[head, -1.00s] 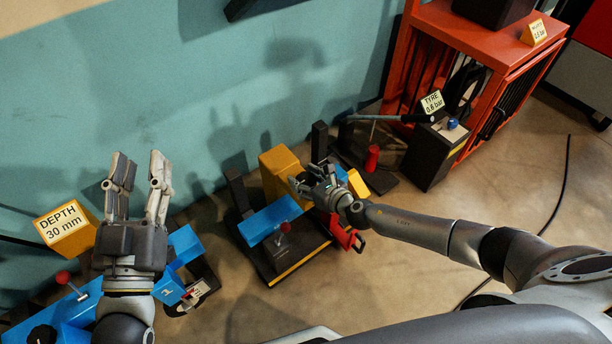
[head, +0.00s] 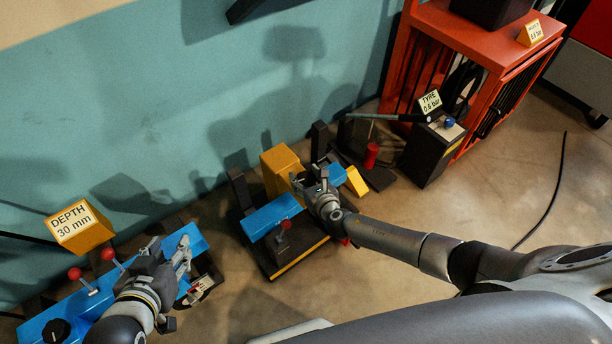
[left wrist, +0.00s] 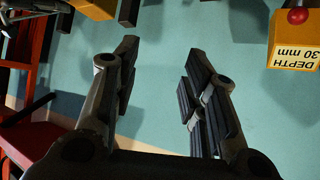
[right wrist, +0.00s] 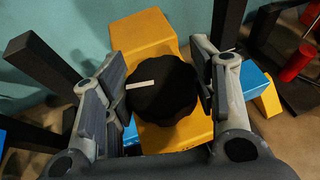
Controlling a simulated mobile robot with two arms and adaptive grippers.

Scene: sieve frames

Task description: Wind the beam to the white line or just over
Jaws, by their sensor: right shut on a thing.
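My right gripper (head: 309,181) is at the yellow block (head: 279,165) of the middle station. In the right wrist view the fingers (right wrist: 162,80) are shut on a round black knob (right wrist: 165,100) from both sides. A white mark (right wrist: 140,84) on the knob points left. A blue bar (head: 270,216) shows in front of the yellow block, and more blue (head: 337,174) shows right of the gripper. I cannot make out a white line for the beam. My left gripper (head: 168,248) is open and empty over the left blue station; its fingers (left wrist: 158,75) stand apart.
The blue bench station (head: 90,293) with red-knobbed levers (head: 74,273) and a DEPTH 30 mm sign (head: 78,227) is at left. A black TYRE unit (head: 432,153) and an orange rack (head: 470,45) stand at right. A black cable (head: 555,190) lies on open floor.

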